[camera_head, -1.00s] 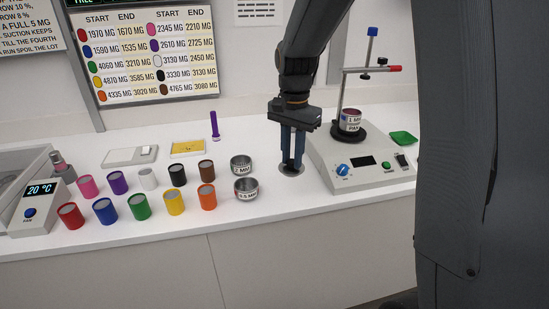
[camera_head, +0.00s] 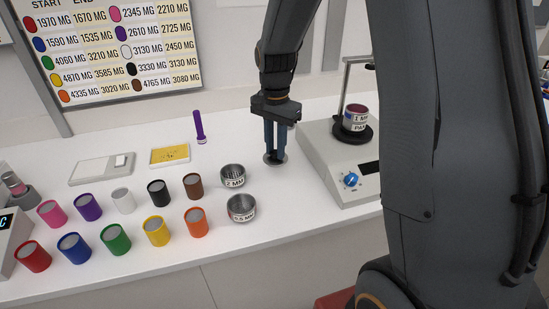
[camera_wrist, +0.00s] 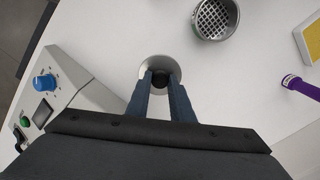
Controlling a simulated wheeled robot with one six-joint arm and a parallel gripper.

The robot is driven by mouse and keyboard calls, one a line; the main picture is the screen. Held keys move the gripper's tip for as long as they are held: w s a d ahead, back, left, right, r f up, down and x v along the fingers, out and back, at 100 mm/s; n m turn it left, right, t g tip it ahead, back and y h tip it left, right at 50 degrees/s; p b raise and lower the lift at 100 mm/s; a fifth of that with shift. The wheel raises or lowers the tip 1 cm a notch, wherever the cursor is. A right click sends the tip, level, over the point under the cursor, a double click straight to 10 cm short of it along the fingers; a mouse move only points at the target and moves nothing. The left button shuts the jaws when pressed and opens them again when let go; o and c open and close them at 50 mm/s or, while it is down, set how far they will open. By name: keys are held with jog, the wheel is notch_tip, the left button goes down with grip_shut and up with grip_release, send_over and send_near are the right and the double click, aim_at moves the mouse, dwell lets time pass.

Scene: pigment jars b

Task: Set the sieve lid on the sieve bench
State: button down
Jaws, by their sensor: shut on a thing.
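The sieve lid (camera_head: 267,160) is a flat grey metal disc with a dark knob. My gripper (camera_head: 276,150) points straight down with its blue fingers shut on the knob. In the wrist view the lid (camera_wrist: 149,68) lies flat beyond the fingertips (camera_wrist: 160,82), the knob between them. The lid is level, at or just over the sieve bench (camera_head: 215,262), a white worktop; I cannot tell whether it touches. Two open metal sieves stand left of it: the 2 mm sieve (camera_head: 232,183) and the 0.5 mm sieve (camera_head: 242,215).
Right of my gripper stands a white machine (camera_head: 345,187) with a blue knob and a labelled pan (camera_head: 356,124). Several coloured jars stand left in two rows. A yellow tray (camera_head: 170,162), a purple tool (camera_head: 199,126) and a flat scale (camera_head: 85,174) lie behind.

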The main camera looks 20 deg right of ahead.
aim_at(275, 152)
jog(key=shift+f+p, duration=0.55)
jog(key=shift+f, duration=1.7)
jog(key=shift+f, duration=0.1)
jog(key=c, duration=1.6)
grip_release()
jog(key=shift+o, duration=0.2)
notch_tip(275, 152, up, 12)
jog(key=b, duration=0.3)
jog(key=shift+f, duration=0.2)
jog(key=shift+r, duration=0.2)
jog(key=s+f+n, duration=0.3)
jog(key=s, duration=0.2)
jog(key=s+f+n+t, duration=0.1)
jog(key=s+f+n, duration=0.2)
jog(key=s, duration=0.3)
jog(key=s+f+n, duration=0.3)
jog(key=s+n, duration=0.1)
jog(key=s, duration=0.2)
jog(key=shift+s+a+n, duration=0.2)
jog(key=shift+n, duration=0.1)
